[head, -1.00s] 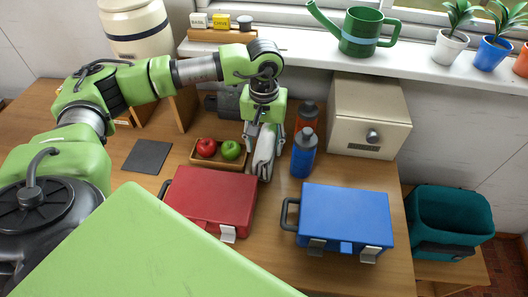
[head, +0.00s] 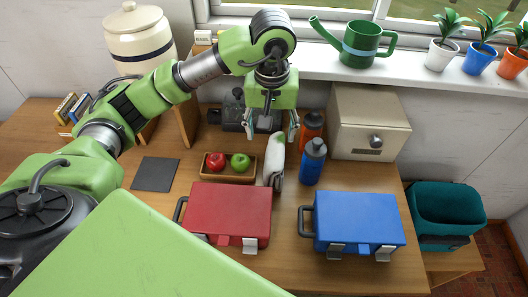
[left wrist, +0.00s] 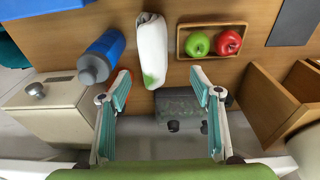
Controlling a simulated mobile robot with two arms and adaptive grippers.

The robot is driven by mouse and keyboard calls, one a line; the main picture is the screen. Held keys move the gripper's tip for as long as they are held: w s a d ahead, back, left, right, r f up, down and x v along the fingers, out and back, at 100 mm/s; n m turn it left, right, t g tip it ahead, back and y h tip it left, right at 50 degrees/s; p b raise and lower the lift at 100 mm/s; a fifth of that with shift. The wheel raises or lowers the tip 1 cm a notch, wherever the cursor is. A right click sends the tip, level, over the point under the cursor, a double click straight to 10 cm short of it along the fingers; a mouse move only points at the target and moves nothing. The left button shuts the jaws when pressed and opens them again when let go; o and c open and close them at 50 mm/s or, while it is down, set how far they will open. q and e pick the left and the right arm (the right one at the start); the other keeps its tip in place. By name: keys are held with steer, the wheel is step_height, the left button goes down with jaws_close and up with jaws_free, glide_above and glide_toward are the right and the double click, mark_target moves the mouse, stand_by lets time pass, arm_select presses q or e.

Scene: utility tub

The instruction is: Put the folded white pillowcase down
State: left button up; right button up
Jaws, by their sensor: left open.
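The folded white pillowcase (head: 276,160) lies on the wooden table between the fruit tray and the blue bottle. In the left wrist view the pillowcase (left wrist: 152,48) shows as a white roll with a green patch at its near end. My left gripper (head: 270,138) is open and empty. It hangs above the back end of the pillowcase, with its fingers spread and apart from the cloth. The fingers also show in the left wrist view (left wrist: 163,92). My right gripper is not in view.
A wooden tray (head: 206,176) with a red and a green apple is to the left. A blue bottle (head: 313,161) and an orange one (head: 311,128) stand close on the right. A red case (head: 230,212) and a blue case (head: 358,220) lie in front.

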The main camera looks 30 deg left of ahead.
mark_target(274, 151)
arm_select(q)
steer(key=f, duration=0.2)
steer(key=f+p, duration=0.1)
steer(key=shift+w+d+f, duration=0.2)
steer(key=shift+w+d, duration=0.1)
steer(key=shift+d, duration=0.05)
steer(key=f, duration=0.2)
steer(key=w+f+p, duration=0.1)
steer(key=f, duration=0.1)
steer(key=shift+d, duration=0.2)
steer(key=shift+a+f, duration=0.15)
steer(key=shift+f, duration=0.15)
steer(key=shift+a+f, duration=0.15)
steer(key=f+p, duration=0.3)
steer(key=f, duration=0.1)
steer(key=shift+w+a+f, duration=0.1)
steer(key=shift+w, duration=0.15)
steer(key=shift+f, duration=0.4)
steer(key=shift+c, duration=0.8)
steer(key=c, duration=1.2)
steer(key=shift+w, duration=0.1)
jaws_close()
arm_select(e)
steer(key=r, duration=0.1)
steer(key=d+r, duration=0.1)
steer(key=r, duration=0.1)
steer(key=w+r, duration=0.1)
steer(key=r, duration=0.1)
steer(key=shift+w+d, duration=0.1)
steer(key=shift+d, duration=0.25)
